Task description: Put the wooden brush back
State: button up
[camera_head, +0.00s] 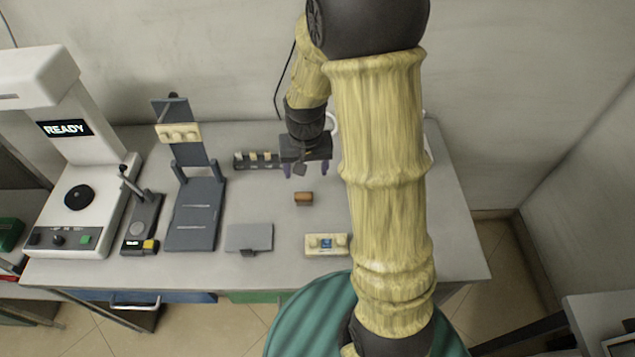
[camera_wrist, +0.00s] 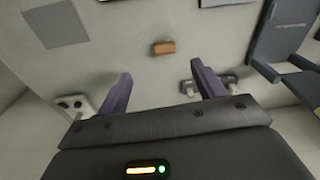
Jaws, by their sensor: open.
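The wooden brush is likely the small brown block (camera_head: 303,198) lying on the grey table near the middle. It also shows in the wrist view (camera_wrist: 164,48), beyond the fingertips and roughly centred between them. Its bristles cannot be made out. My gripper (camera_head: 299,170) is above the table, behind the brown block in the head view. Its purple fingers are apart with nothing between them, as the wrist view shows (camera_wrist: 159,80). My arm hides part of the table's right side.
A low dark rack (camera_head: 257,160) with pale blocks stands left of my gripper. A grey plate (camera_head: 249,237) and a cream block (camera_head: 327,244) lie near the front edge. A dark stand (camera_head: 196,215), a lever device (camera_head: 143,223) and a white READY machine (camera_head: 75,200) fill the left.

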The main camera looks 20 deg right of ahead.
jog(key=s+r+n+t, duration=0.1)
jog(key=s+r, duration=0.4)
jog(key=s, duration=0.5)
jog(key=shift+s+r+n+t, duration=0.25)
jog(key=shift+s+n+t, duration=0.15)
jog(key=shift+n, duration=0.3)
jog(key=shift+w, duration=0.1)
